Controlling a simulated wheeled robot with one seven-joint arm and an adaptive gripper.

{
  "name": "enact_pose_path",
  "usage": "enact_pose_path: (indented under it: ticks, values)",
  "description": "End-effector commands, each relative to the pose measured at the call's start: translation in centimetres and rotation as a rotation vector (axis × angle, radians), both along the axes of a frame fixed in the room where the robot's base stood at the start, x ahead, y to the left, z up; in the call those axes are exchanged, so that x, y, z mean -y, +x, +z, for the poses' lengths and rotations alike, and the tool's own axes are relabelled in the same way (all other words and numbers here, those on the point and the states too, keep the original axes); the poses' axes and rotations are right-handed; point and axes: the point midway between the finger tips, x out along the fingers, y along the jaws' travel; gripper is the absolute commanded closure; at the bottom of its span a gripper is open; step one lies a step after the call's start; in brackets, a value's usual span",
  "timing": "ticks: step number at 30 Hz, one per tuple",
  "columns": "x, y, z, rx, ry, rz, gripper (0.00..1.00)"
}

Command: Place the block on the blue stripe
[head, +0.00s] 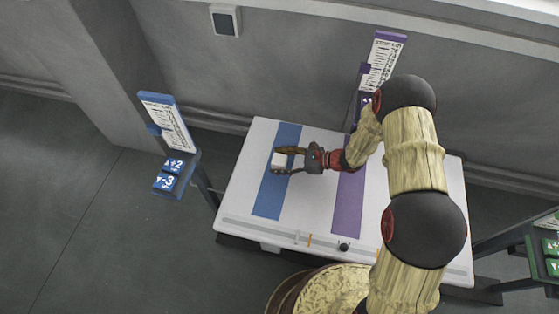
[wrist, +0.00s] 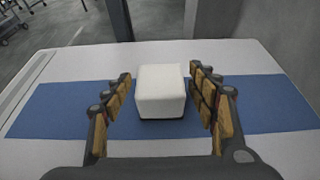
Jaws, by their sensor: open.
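The block (wrist: 161,91) is a small white cube standing upright on the blue stripe (wrist: 60,108) in the wrist view. In the head view the block (head: 279,160) is seen on the blue stripe (head: 270,200) of the white table. My gripper (wrist: 160,92) is open, with one finger on each side of the block. A gap shows between the block and each finger in the wrist view. In the head view my gripper (head: 281,161) reaches in from the right with its fingertips around the block.
The white table (head: 232,200) also has a purple stripe (head: 347,205), partly behind my arm. A blue-framed sign post (head: 168,125) stands left of the table and a purple one (head: 382,62) behind it. A green panel (head: 545,250) is at the right edge. A small black knob (head: 344,247) sits on the front edge.

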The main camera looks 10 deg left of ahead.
Motion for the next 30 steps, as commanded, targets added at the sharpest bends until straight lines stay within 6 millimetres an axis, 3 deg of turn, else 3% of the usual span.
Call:
enact_pose_path:
  ticks: [5, 21, 30]
  values:
    - [0.9, 0.0, 0.7, 0.001, 0.0, -0.004, 0.42]
    - [9.9, -1.3, 4.5, 0.0, 0.0, -0.003, 0.42]
    - [11.0, -1.5, 4.9, 0.0, 0.0, 0.0, 0.42]
